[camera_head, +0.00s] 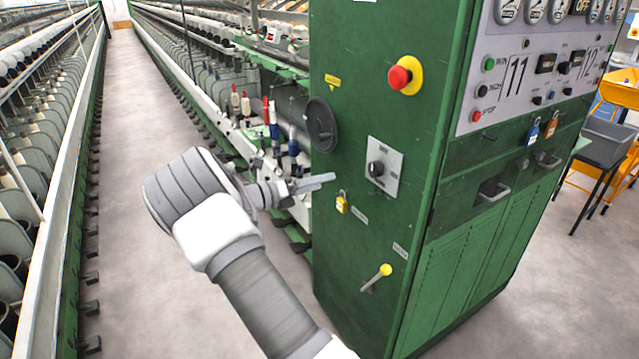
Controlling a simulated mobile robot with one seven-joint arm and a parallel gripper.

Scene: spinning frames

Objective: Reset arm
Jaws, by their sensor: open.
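My arm reaches up from the bottom of the head view. My gripper (318,183) points right, toward the narrow side of a green machine cabinet (350,110). Its fingers are open and show nothing between them. I cannot tell the exact gap to the panel.
The panel also carries a red emergency button (400,77), a black handwheel (321,125) and a yellow-knobbed lever (384,270). Spinning frames with bobbins line both sides of a clear aisle (130,120). A dark chair (605,150) stands at right.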

